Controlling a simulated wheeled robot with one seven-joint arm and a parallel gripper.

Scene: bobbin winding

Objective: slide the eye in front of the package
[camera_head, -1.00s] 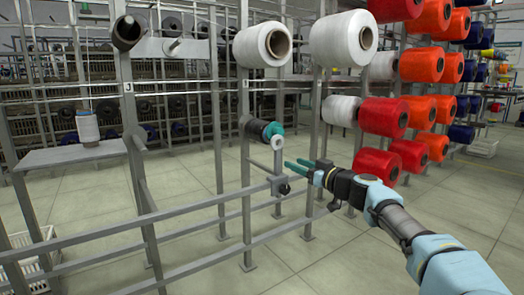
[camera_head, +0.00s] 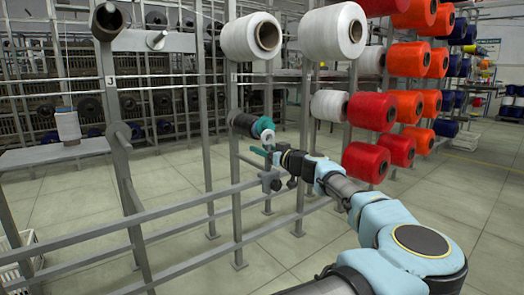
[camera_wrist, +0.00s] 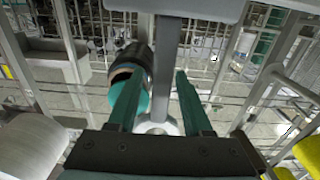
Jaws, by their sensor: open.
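The package (camera_head: 244,123), a dark bobbin with a teal end, sits on a peg of the grey frame. The eye (camera_head: 267,137), a pale ring on a thin post, stands at its teal end, close in front and slightly right in the head view. The post's clamp (camera_head: 270,181) sits on the rail. My gripper (camera_head: 262,153) is just below the ring. In the wrist view my open gripper (camera_wrist: 158,97) has the post (camera_wrist: 166,65) between its teal fingers, with a gap visible at the right. The package also shows in the wrist view (camera_wrist: 133,58), beside the left finger.
The grey rail (camera_head: 190,212) runs across in front. White spools (camera_head: 245,38) hang above, and red spools (camera_head: 366,161) hang right of my gripper. A small shelf (camera_head: 55,153) with a pale spool stands at the left. The floor beyond the rails is clear.

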